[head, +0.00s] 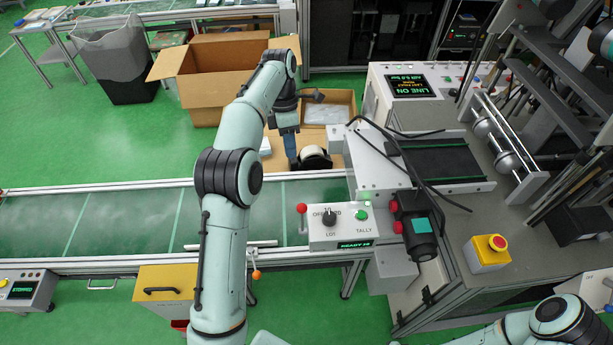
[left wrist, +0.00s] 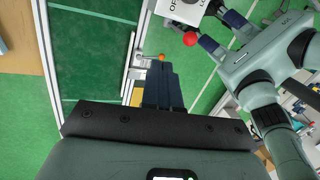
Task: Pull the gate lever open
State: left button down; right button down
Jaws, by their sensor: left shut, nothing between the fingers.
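No label marks the gate lever. An orange ball knob (head: 256,275) hangs by the near conveyor rail, below a pale bar (head: 225,245). It also shows in the left wrist view (left wrist: 162,57), just beyond my fingertips in the picture. A red ball knob (head: 301,208) stands at the left side of the control box (head: 340,236); it also shows in the left wrist view (left wrist: 190,39). My left gripper (head: 291,160) is shut and empty, pointing down, apart from both knobs in the head view. My right gripper (left wrist: 224,32) shows open in the left wrist view.
The green conveyor (head: 120,222) runs across the middle. A cardboard box (head: 215,75) stands behind it. A black unit (head: 416,230) and a yellow emergency-stop box (head: 487,254) are right of the control box.

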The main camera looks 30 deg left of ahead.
pick_arm(q)
jog(key=shift+s, duration=0.2)
pick_arm(e)
jog(key=shift+s, duration=0.15)
